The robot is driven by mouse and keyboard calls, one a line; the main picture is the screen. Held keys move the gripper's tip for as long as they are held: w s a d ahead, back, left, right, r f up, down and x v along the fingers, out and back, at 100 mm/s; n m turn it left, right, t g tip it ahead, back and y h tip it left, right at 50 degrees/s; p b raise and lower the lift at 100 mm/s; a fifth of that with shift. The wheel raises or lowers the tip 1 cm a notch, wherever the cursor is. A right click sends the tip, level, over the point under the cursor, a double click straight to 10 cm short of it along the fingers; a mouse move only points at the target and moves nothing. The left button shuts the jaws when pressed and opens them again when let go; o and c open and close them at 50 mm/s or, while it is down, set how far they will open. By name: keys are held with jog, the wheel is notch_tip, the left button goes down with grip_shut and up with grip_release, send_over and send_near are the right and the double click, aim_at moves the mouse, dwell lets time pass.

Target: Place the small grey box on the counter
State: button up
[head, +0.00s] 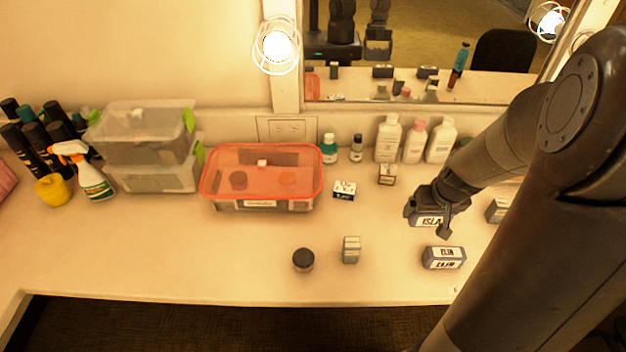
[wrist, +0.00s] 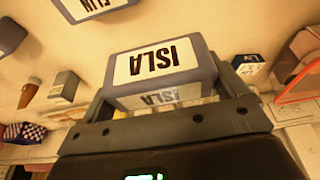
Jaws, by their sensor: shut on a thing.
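My gripper (head: 427,213) is shut on a grey box labelled ISLA (head: 430,222), over the right part of the counter (head: 280,277). In the wrist view the ISLA box (wrist: 160,68) sits between the two fingers, its white label showing. Its gap above the counter is hard to judge. A similar grey box labelled ELIN (head: 443,258) lies on the counter just in front of it, and also shows in the wrist view (wrist: 88,8). A smaller grey box (head: 351,250) stands apart to the left.
A dark-lidded jar (head: 303,260) stands near the front edge. Behind are small boxes (head: 344,190), white bottles (head: 413,140) and a red-lidded container (head: 262,175). The front-left counter is clear.

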jog(key=w+a+n+y, duration=0.1)
jog(key=w+a+n, duration=0.3)
jog(key=a, duration=0.6)
jog(key=n+g+y, duration=0.3)
jog(key=n, duration=1.1)
send_over(240, 250)
jog(key=d, duration=0.2)
notch_tip(240, 250, down, 6)
jog(key=shift+f, duration=0.1)
jog(key=shift+a+f, duration=0.25)
jog(key=shift+a, duration=0.2)
jog(key=shift+f, duration=2)
